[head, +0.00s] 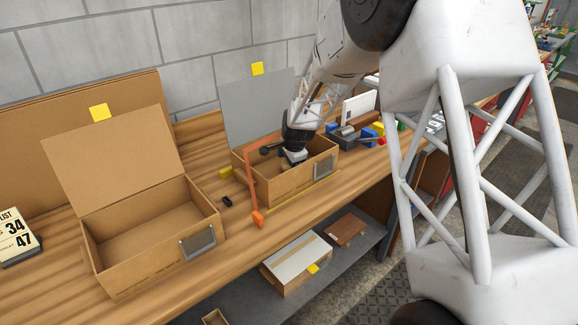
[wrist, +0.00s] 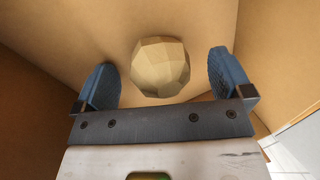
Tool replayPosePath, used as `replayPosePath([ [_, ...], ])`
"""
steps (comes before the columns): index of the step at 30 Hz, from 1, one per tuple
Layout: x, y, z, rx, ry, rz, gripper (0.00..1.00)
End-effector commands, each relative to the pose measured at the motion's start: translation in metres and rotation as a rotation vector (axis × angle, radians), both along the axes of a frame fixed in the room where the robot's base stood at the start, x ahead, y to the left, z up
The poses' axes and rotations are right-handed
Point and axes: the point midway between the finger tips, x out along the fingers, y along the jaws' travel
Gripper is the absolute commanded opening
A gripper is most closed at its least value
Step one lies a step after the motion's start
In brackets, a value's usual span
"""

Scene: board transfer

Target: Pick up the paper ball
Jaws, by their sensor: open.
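The paper ball (wrist: 160,67) is a tan, faceted ball on the floor of a cardboard box, seen in the wrist view. My gripper (wrist: 165,80) is open, with one blue finger on each side of the ball and a visible gap to each. In the head view my gripper (head: 294,157) reaches down into the right-hand cardboard box (head: 285,188). The ball is hidden there by the box wall and my arm. I cannot tell how far the fingertips are above the box floor.
An open, empty cardboard box (head: 150,245) stands to the left on the wooden bench (head: 245,245). An orange-red bar (head: 252,185) stands by the right-hand box's left side. Colored blocks (head: 369,132) lie to its right. A shelf below holds a white-topped box (head: 297,262).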

Motion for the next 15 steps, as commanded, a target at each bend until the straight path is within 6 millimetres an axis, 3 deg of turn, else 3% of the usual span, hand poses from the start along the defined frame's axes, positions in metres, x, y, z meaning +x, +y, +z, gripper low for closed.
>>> replayPosePath([
  [6, 0.0000, 0.0000, 0.0001, 0.000, 0.000, 0.000, 0.95],
  [15, 0.0000, -0.0001, 0.0001, 0.000, 0.000, 0.000, 0.49],
])
